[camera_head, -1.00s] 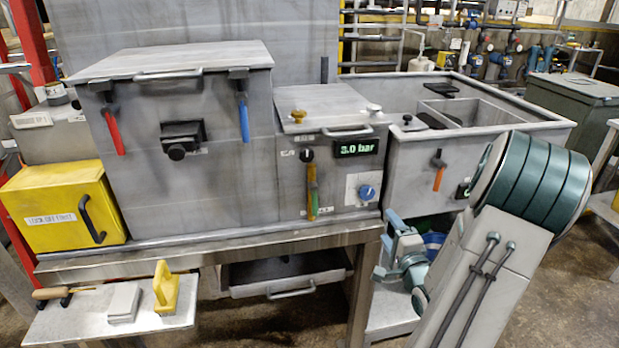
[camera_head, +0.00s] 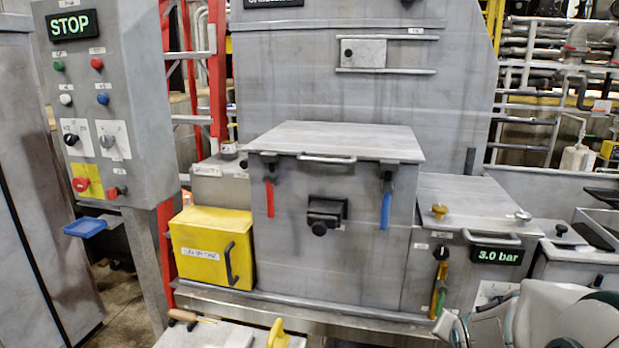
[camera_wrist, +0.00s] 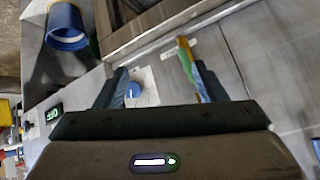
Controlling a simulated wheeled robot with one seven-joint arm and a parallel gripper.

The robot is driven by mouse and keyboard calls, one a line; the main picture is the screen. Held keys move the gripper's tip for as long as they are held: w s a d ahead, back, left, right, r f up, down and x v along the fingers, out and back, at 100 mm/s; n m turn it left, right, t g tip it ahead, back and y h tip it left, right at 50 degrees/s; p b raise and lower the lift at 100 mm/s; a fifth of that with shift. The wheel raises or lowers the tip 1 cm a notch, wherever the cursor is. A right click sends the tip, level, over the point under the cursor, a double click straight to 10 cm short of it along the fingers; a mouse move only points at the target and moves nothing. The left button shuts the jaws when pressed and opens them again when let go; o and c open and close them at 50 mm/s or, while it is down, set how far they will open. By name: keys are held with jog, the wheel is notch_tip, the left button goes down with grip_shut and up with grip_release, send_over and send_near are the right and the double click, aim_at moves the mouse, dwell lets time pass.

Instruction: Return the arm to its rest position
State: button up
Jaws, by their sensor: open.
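My gripper (camera_wrist: 160,82) is open and empty, its two blue-grey fingers spread apart in the wrist view. Beyond the fingers are a white panel with a blue knob (camera_wrist: 134,92) and an orange-and-green handle (camera_wrist: 187,62). The handle appears close to the right finger, but I cannot tell whether they touch. In the head view my arm shows only in part at the lower right corner, in front of the machine; the fingertips are hard to make out there.
The grey machine with red (camera_head: 269,198) and blue (camera_head: 386,208) levers fills the middle. A yellow box (camera_head: 212,247) stands at its left. A control panel (camera_head: 100,105) reads STOP. A small shelf (camera_head: 190,337) holds tools. A blue-rimmed bucket (camera_wrist: 66,27) shows in the wrist view.

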jog(key=s+a+r+n+g+y+p, duration=0.1)
jog(key=s+a+r+n+g, duration=0.1)
jog(key=s+a, duration=0.5)
jog(key=s+a+r+n+g+y+p, duration=0.1)
jog(key=s+a+r+n+g+y, duration=0.1)
jog(key=s+a+r+n, duration=0.3)
jog(key=s+a+n+g, duration=0.1)
jog(key=s+a, duration=0.1)
jog(key=a, duration=0.1)
jog(key=shift+a+p, duration=0.2)
jog(key=shift+p, duration=0.1)
dwell(1.4)
